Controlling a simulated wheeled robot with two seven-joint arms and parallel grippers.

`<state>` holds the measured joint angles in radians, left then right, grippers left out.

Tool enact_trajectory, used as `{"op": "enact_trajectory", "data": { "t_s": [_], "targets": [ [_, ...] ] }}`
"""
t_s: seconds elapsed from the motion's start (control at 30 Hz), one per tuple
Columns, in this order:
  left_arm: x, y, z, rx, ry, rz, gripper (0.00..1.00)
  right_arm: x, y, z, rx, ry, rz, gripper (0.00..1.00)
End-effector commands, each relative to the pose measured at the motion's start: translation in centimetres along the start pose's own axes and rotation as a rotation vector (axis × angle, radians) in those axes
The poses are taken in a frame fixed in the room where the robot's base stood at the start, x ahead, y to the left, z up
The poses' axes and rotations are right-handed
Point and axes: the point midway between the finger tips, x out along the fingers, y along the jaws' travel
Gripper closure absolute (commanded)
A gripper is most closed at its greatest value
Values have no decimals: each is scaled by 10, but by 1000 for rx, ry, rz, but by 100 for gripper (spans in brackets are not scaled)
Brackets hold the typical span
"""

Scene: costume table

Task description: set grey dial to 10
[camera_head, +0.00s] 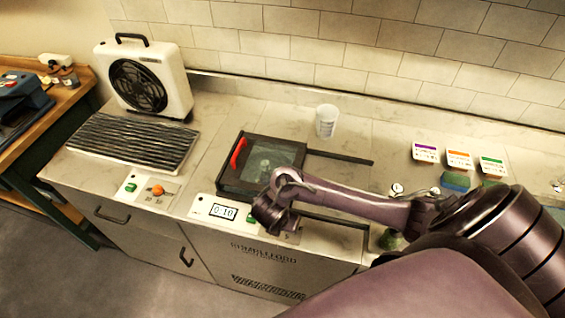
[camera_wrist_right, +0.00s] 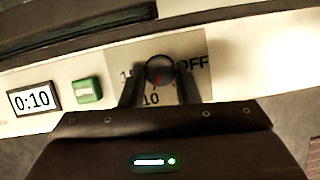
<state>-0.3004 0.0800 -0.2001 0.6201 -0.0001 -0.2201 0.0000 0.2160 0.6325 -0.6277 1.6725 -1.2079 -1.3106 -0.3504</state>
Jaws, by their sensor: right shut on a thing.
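The grey dial (camera_wrist_right: 159,69) is a small dark round knob on a grey plate marked 15, 10 and OFF in the right wrist view. Its red pointer aims down, slightly left, toward the 10. My right gripper (camera_wrist_right: 160,88) is shut on the dial, one finger on each side. In the head view my right gripper (camera_head: 275,222) reaches the front panel and hides the dial. A display reading 0:10 (camera_wrist_right: 34,99) sits left of the dial, and it also shows in the head view (camera_head: 222,211). My left gripper is not in view.
A green button (camera_wrist_right: 87,90) sits between display and dial. A glass-lidded box with a red handle (camera_head: 239,156) stands behind my gripper. A white cup (camera_head: 326,121), a fan (camera_head: 143,80) and an orange knob (camera_head: 157,190) are also on the counter.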

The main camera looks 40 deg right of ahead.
Motion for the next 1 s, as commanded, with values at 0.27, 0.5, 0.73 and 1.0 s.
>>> {"op": "enact_trajectory", "data": {
  "t_s": [0.27,0.5,0.73,1.0],
  "targets": [
    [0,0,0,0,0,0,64,-1,1,2,22,-4,-7,94],
    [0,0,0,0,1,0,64,-1,1,2,22,-4,-7,94],
    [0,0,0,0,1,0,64,0,0,1,20,-2,-7,51],
    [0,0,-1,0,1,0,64,-1,1,0,19,0,-7,51]
  ]
}}
